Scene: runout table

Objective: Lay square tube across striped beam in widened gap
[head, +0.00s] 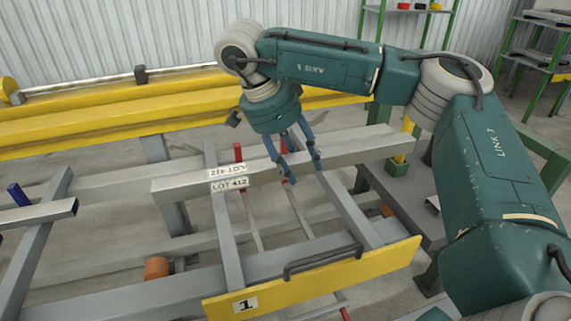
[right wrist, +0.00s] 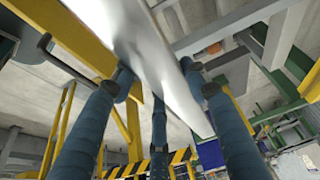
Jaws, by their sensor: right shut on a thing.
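A long grey square tube (head: 340,151) with LOT 412 labels lies level across the middle of the head view, over two grey bars. My right gripper (head: 290,170) reaches down from above with its blue fingers around the tube and is shut on it. In the right wrist view the tube (right wrist: 160,50) runs large and blurred between the blue fingers (right wrist: 160,125). I cannot tell whether the tube touches the bars beneath. Black and yellow stripes (right wrist: 183,156) show low in the right wrist view; I cannot tell whether they belong to the striped beam. My left gripper is out of view.
A yellow panel (head: 330,279) marked 1 with a black handle (head: 322,261) stands in front. A red post (head: 238,152) rises behind the tube. Another grey tube end (head: 45,214) and a blue post (head: 18,194) are at left. A yellow rail (head: 110,117) runs behind.

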